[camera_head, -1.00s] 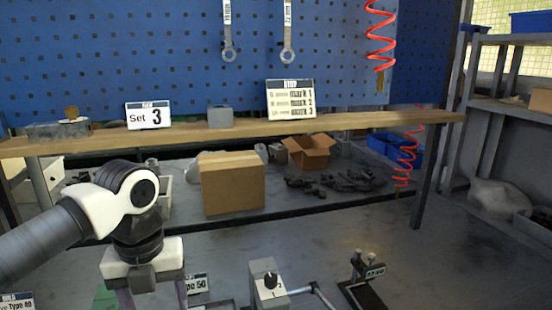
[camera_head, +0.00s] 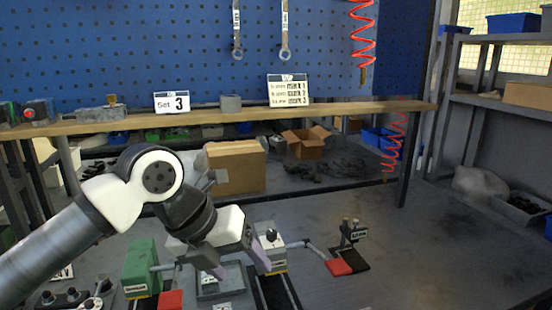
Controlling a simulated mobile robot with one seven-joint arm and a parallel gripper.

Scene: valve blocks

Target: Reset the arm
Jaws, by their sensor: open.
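My gripper (camera_head: 237,266) is at the lower middle, tilted, with its two purplish fingers apart and nothing seen between them. It hangs over a small grey tray (camera_head: 207,291) on the bench. A green block (camera_head: 140,266) with a lever and a red end stands just left of it. A white block (camera_head: 273,252) with a dark knob stands just right of it, close to the right finger; I cannot tell if they touch. A lever runs right from the white block to a red pad (camera_head: 339,267). My arm hides part of the bench behind.
A black stand (camera_head: 351,245) is right of the white block. A cardboard box (camera_head: 239,167) sits behind the arm, under a wooden shelf (camera_head: 366,108) carrying a "Set 3" sign (camera_head: 172,102). Dark round parts (camera_head: 72,297) lie lower left. The right bench is clear.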

